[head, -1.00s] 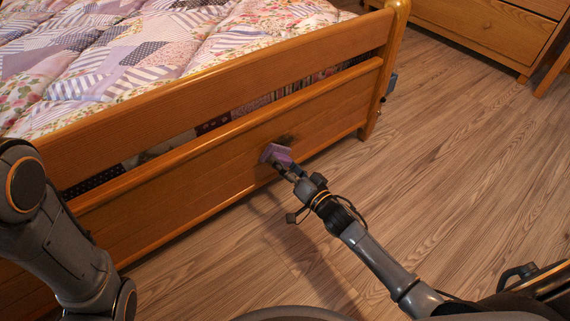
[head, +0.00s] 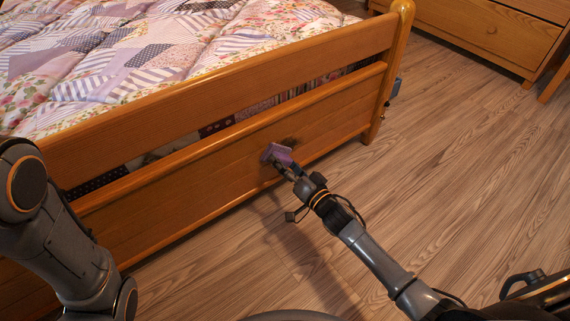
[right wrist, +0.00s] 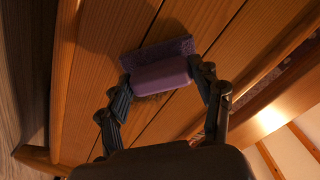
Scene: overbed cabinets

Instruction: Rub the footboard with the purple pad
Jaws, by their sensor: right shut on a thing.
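The purple pad (head: 277,153) is against or very close to the lower panel of the wooden footboard (head: 170,187) in the head view. My right gripper (head: 290,167) is shut on the pad. In the right wrist view the pad (right wrist: 160,68) sits between the two fingers of the right gripper (right wrist: 163,88), its far face toward the planks of the footboard (right wrist: 97,50). A dark smudge (head: 289,141) shows on the panel just above and right of the pad. My left arm comes in at the left; its gripper is out of view.
A bed with a patchwork quilt (head: 150,55) lies behind the footboard. A wooden drawer cabinet (head: 480,30) stands at the back right.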

